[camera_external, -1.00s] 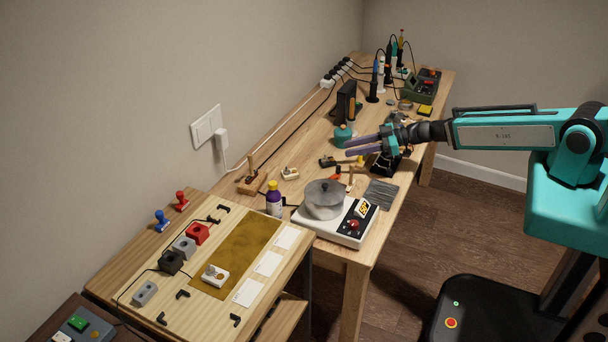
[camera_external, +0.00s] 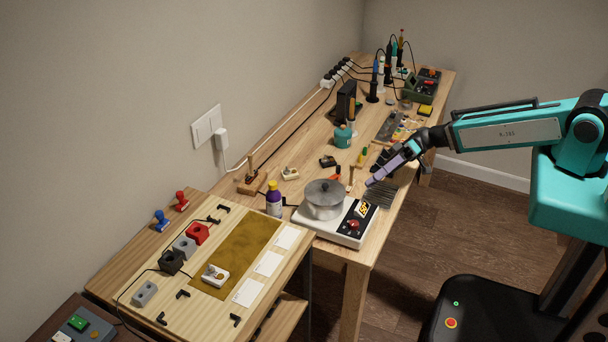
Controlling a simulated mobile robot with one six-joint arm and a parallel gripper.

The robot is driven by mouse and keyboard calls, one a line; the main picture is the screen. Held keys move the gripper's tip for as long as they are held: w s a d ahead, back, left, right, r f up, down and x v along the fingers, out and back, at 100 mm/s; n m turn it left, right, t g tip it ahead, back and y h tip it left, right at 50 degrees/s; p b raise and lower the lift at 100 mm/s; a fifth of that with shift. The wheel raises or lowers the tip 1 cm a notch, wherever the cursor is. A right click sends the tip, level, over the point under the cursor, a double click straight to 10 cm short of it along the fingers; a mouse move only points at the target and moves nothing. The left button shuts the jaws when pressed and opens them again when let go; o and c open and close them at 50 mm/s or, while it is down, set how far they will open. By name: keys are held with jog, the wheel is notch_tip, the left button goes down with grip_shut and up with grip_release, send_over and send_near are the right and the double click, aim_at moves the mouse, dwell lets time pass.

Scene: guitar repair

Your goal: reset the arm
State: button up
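My gripper (camera_external: 372,181) has lilac fingers and hangs over the front right edge of the long workbench (camera_external: 306,160). It points down and to the left, close to a dark grey ribbed mat (camera_external: 380,194). From this angle the fingers overlap, so I cannot tell whether they are apart or shut. I see no object held between them. My teal arm (camera_external: 505,132) reaches in from the right.
A pot (camera_external: 324,198) sits on a white hot plate (camera_external: 343,228) left of the gripper. Soldering tools crowd the far end.

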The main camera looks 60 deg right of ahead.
jog(key=s+a+f+m+g+h+b, duration=0.15)
jog(key=s+f+g, duration=0.25)
jog(key=s+f, duration=0.5)
jog(key=s+a+f+g+h+b, duration=0.2)
jog(key=s+a+f+g+h, duration=0.15)
jog(key=s+f, duration=0.45)
jog(key=s+d+f+g+h+b, duration=0.2)
jog(key=s+d+f+h, duration=0.3)
jog(key=f, duration=0.6)
jog(key=s+d+f+g+h+b, duration=0.2)
jog(key=s+d+f+h+b, duration=0.2)
jog(key=d+f, duration=0.6)
notch_tip(320, 180, down, 2)
jog(key=shift+s+d+f+m+h+b, duration=0.1)
jog(key=shift+s+d+m+h+b, duration=0.2)
jog(key=shift+s+m+h, duration=0.35)
